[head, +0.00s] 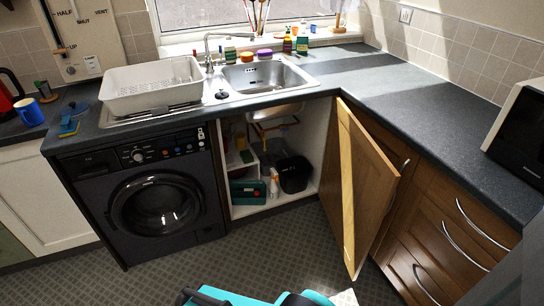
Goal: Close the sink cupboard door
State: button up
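The sink cupboard door (366,190) is wooden and stands wide open, swung out to the right in front of the brown drawers. Its free edge points toward me and its hinge side is at the right of the cupboard opening. The open sink cupboard (308,205) shows a black bin (294,175), a green box (248,193), bottles and pipes inside. The sink (265,78) is above it. Teal and black parts of my own body show at the bottom edge; my gripper cannot be made out among them.
A black washing machine (155,200) stands left of the cupboard. Brown drawers (445,240) with curved metal handles are at the right, close behind the open door. The patterned floor (250,255) in front of the cupboard is clear.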

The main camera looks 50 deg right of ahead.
aim_at(358, 185)
jog(key=z, duration=5.3)
jog(key=i, duration=0.15)
jog(key=u, duration=3.65)
jog(key=k, duration=0.9)
jog(key=u, duration=0.2)
jog(key=i, duration=0.55)
jog(key=z, duration=0.05)
